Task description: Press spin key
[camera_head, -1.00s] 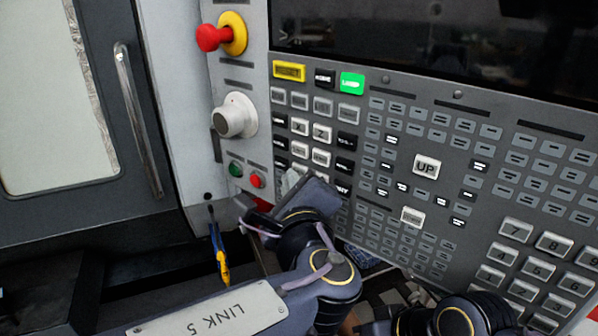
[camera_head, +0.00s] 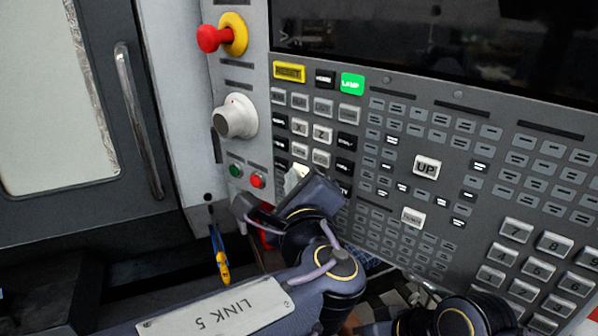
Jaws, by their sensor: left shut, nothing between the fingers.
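The control panel (camera_head: 375,200) of the machine faces me, tilted in the picture. My left gripper (camera_head: 293,180) is shut with its fingertips at the lower part of the left key block, just below the white keys (camera_head: 320,158). A pale yellow patch (camera_head: 300,170) shows right at the fingertips; it looks like a lit key partly covered by them. I cannot read a spin label on any key, and whether the tips touch the panel is hard to tell. Part of my right arm shows at the bottom right, but its gripper does not.
A red emergency stop (camera_head: 213,38) and a white rotary knob (camera_head: 235,117) stick out left of the keys. Green (camera_head: 235,170) and red (camera_head: 257,181) buttons sit close left of the gripper. A dark screen (camera_head: 440,45) is above. A door handle (camera_head: 138,120) is at left.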

